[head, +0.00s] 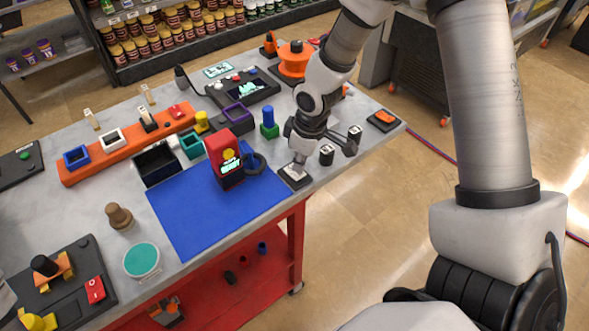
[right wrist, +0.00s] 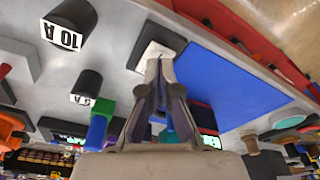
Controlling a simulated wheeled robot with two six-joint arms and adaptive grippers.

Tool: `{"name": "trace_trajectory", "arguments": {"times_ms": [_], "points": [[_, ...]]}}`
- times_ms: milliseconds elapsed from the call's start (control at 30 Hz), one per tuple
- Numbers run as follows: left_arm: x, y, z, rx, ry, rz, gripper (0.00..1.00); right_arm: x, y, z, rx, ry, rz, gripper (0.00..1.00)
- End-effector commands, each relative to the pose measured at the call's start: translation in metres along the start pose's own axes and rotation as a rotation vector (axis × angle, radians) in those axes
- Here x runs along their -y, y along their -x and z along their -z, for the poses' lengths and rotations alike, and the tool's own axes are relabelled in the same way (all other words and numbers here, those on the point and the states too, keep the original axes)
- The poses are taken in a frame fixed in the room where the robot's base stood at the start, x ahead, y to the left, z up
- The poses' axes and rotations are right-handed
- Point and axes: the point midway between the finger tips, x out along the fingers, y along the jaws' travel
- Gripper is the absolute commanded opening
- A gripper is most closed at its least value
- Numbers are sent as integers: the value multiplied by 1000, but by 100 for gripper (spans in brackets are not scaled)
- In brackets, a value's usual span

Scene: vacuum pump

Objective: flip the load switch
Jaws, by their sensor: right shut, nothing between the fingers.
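The switch (head: 294,176), a dark base with a pale top, lies at the right front of the grey table, beside the blue mat's corner. I take it to be the load switch. It also shows in the right wrist view (right wrist: 152,52). My right gripper (head: 299,160) is shut and empty, pointing down at the switch. In the right wrist view its closed fingertips (right wrist: 160,66) overlap the switch's pale part; I cannot tell whether they touch it. The fingers partly hide the switch. My left gripper is not in view.
Two dark blocks (head: 327,155) (head: 355,132) stand close to the switch; the larger one in the wrist view is marked 10 A (right wrist: 72,24). A red device (head: 224,160) with a screen stands on the blue mat (head: 200,215). A green and blue piece (head: 269,122) stands behind.

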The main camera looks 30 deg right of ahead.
Motion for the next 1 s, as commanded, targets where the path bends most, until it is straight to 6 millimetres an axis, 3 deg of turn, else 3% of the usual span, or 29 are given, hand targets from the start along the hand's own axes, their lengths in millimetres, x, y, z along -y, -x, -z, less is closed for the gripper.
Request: {"name": "trace_trajectory", "arguments": {"times_ms": [1000], "points": [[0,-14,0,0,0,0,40,0,-16,-2,0,0,0,0]]}}
